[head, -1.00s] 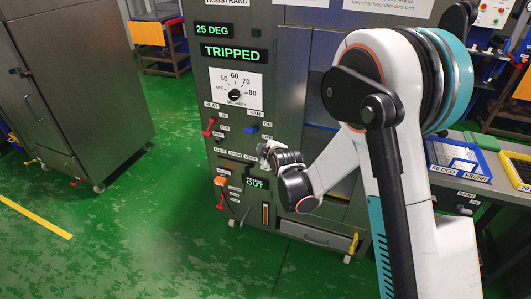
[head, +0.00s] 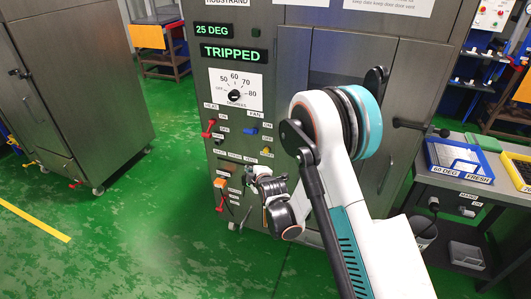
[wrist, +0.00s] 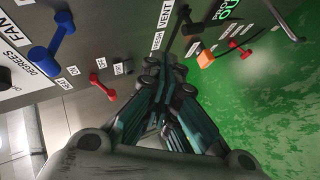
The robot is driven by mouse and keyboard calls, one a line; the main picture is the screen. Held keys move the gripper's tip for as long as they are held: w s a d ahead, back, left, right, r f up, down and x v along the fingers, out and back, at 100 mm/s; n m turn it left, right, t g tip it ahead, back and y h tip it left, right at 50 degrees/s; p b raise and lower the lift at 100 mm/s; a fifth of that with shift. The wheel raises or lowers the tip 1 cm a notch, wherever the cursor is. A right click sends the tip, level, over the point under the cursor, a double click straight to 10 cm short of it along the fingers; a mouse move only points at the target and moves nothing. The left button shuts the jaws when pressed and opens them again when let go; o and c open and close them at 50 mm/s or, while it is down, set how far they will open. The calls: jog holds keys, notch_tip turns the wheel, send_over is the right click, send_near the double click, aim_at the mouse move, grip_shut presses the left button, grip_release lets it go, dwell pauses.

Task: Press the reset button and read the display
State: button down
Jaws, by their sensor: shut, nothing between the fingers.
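The grey cabinet's control panel carries a green-lit display reading "TRIPPED" (head: 232,53) and a smaller one above reading "25 DEG" (head: 213,29). A round dial (head: 234,95) sits below them. I cannot read a reset label on any control. An orange block-shaped control (head: 220,183) is low on the panel; it also shows in the wrist view (wrist: 205,59). My gripper (head: 253,172) is shut and empty, in front of the lower panel, right of the orange control. In the wrist view its fingertips (wrist: 163,66) are near the "VENT" label; contact cannot be told.
A red lever (head: 208,128) and a blue lever (head: 250,130) stick out above my gripper. Another grey cabinet (head: 80,90) stands at left. A bench with blue trays (head: 459,160) is at right. The green floor between the cabinets is clear.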

jog(key=w+d, duration=0.3)
jog(key=w, duration=0.5)
jog(key=shift+w, duration=0.2)
dwell(1.4)
jog(key=shift+w+d, duration=0.15)
jog(key=shift+w, duration=0.15)
jog(key=shift+w+d, duration=0.15)
jog(key=shift+w, duration=0.25)
dwell(2.4)
jog(key=shift+s+a, duration=0.25)
jog(key=shift+s, duration=0.55)
jog(key=shift+s+a, duration=0.3)
jog(key=shift+s, duration=0.5)
jog(key=shift+s+a, duration=0.3)
jog(key=shift+s, duration=0.5)
jog(key=shift+s+a, duration=0.3)
jog(key=shift+s, duration=0.5)
